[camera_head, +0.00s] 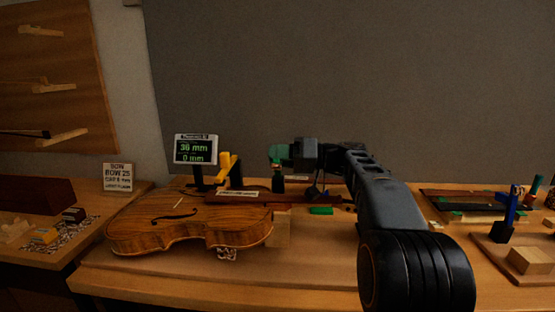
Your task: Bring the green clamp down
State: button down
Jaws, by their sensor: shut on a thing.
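My gripper (292,154) is above the bench near the middle of the view and reaches toward the left. It is shut on the green clamp (277,153), whose green part shows at the fingertips. A dark lower part of the clamp hangs below, with a small green patch; how it meets what is behind it is too small to tell. The clamp is upright and just right of the violin body (180,222), which lies flat on the bench.
A yellow clamp (227,167) stands by the violin, beside a display (196,149) reading 36 mm and 0 mm. A green piece (321,211) lies on the bench (310,262). A blue clamp (507,216) stands at the right near a wooden block (529,261).

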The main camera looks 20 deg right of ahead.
jog(key=c, duration=0.9)
grip_release()
jog(key=p+v, duration=0.1)
jog(key=v, duration=1.3)
jog(key=shift+c, duration=0.3)
